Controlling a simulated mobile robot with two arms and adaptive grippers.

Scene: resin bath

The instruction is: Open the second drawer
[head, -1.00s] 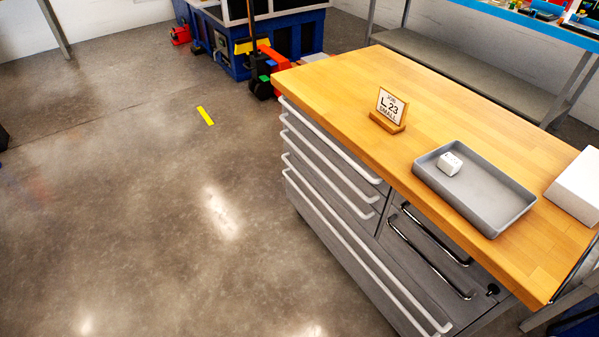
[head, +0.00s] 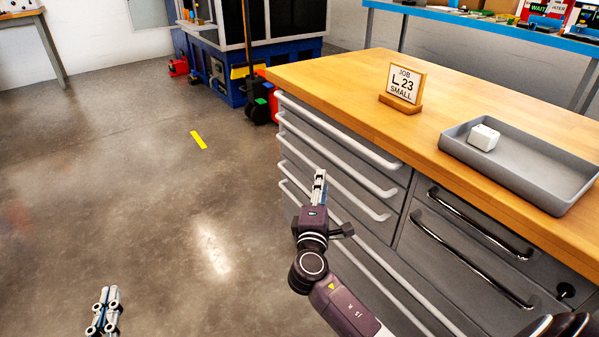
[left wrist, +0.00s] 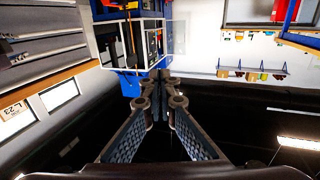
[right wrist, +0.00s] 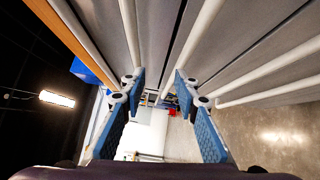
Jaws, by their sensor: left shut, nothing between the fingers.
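The grey drawer cabinet (head: 420,275) has a left column of drawers with white bar handles, all shut. The second handle from the top (head: 350,165) runs along the front. My right gripper (head: 319,173) is in front of this column, fingers pointing along the handles. In the right wrist view its fingers (right wrist: 158,75) are apart, with white handles running near the fingertips and nothing visibly held. Which handle is nearest I cannot tell. My left gripper (head: 112,292) is low at the left over open floor, away from the cabinet. Its fingers meet in the left wrist view (left wrist: 160,80), empty.
The wooden top (head: 340,80) carries a job sign (head: 403,87) and a grey tray (head: 535,185) with a white block (head: 483,137). Drawers with dark metal handles (head: 470,258) are at the right. A blue machine (head: 240,85) stands behind. The floor at left is clear.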

